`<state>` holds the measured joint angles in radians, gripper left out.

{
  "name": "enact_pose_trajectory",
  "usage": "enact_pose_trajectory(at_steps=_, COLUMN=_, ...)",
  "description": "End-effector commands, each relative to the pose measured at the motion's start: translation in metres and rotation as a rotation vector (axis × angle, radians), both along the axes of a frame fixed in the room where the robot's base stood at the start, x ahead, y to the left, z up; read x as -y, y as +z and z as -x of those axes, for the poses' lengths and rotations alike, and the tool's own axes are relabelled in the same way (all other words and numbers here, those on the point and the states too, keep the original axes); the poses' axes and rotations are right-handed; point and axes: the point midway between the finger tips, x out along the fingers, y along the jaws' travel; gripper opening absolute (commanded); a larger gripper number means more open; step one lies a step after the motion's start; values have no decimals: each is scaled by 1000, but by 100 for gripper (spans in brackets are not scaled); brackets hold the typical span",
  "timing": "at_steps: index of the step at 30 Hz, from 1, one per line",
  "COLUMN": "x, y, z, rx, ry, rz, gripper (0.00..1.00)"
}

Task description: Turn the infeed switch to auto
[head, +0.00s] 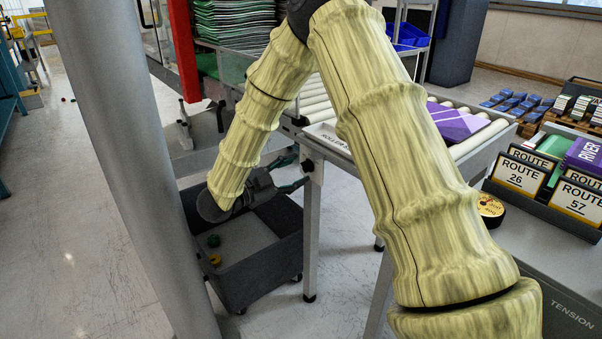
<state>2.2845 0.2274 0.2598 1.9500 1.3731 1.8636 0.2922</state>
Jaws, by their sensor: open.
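A small dark knob (308,165) sits on the grey end post of the roller conveyor and looks like the infeed switch. Its setting and any markings are too small to read. My gripper (300,168) is open, with one finger above and one below, pointing right at the knob. The fingertips are at or very near the knob; I cannot tell whether they touch it. My arm in its pale yellow ribbed cover crosses the middle of the view and hides part of the conveyor.
A grey wheeled bin (262,268) with small green and yellow items stands below my gripper. The roller conveyor (473,143) carries a purple parcel (455,122). Route 26 (520,176) and Route 57 (578,201) card holders stand at right. The floor at left is open.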

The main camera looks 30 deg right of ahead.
Motion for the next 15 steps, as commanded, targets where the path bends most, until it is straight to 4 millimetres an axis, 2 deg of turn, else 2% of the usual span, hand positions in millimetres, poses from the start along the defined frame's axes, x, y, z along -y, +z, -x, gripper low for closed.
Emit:
enact_pose_trajectory(at_steps=6, x=23, y=-1, z=-2, rx=0, ry=0, rz=-1, gripper=50)
enact_pose_trajectory(at_steps=15, x=30, y=0, z=-3, rx=0, ry=2, rz=-1, gripper=50)
